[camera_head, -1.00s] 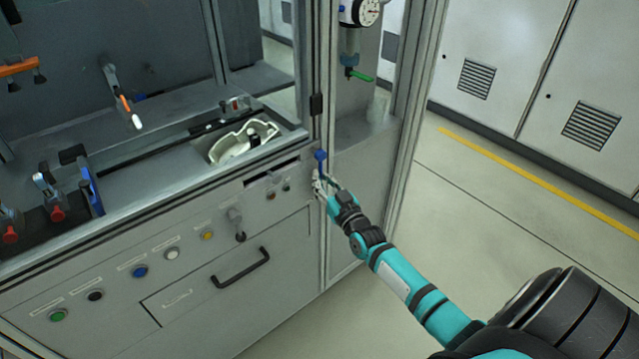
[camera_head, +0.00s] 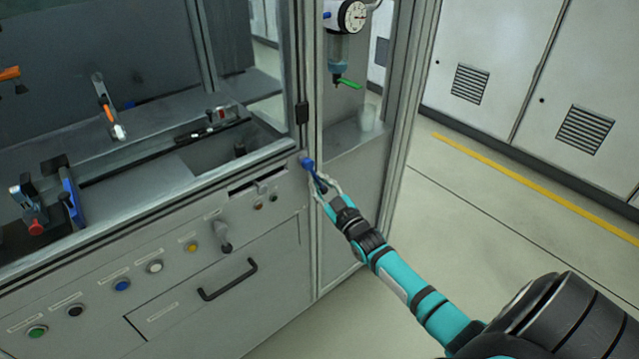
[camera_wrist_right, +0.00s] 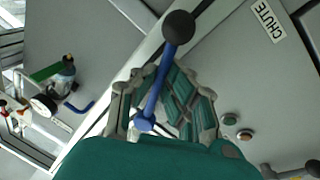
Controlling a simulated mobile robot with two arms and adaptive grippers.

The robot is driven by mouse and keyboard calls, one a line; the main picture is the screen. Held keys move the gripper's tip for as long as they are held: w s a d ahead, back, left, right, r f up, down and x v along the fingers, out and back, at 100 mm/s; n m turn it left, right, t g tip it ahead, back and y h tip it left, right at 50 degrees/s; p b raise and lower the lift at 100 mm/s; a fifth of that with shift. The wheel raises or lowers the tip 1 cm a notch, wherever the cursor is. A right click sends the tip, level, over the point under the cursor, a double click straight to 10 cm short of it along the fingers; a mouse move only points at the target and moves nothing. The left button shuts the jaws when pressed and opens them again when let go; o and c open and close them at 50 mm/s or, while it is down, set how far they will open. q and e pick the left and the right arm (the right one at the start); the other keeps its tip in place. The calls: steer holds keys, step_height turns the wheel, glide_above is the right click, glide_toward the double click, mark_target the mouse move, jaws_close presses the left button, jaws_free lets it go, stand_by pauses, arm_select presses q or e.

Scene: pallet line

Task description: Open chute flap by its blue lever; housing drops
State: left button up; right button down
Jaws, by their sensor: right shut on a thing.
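The blue lever (camera_head: 312,172) is on the front of the machine's corner, just below the deck edge. It slants down to the right from its blue hub. My right gripper (camera_head: 323,188) is shut on it. In the wrist view the lever (camera_wrist_right: 155,97) runs between the fingers of my right gripper (camera_wrist_right: 163,75), with a black ball at its far end. A white label there reads CHUTE (camera_wrist_right: 270,24). The chute opening (camera_head: 212,156) in the deck is empty of the housing, and a small dark post stands in it. The housing is not visible. My left gripper is out of view.
A dial gauge (camera_head: 352,17) and a green lever (camera_head: 349,84) are in the bay above my right gripper. Toggle clamps stand on the deck at left. A front panel carries buttons and a drawer handle (camera_head: 228,280). The floor at right is clear.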

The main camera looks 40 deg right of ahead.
steer(key=shift+d, duration=0.1)
stand_by(0.5)
steer(key=c, duration=1.4)
jaws_free()
steer(key=shift+s, duration=0.1)
steer(key=shift+s, duration=0.4)
steer(key=s+f, duration=0.2)
steer(key=s, duration=0.9)
steer(key=shift+a, duration=0.35)
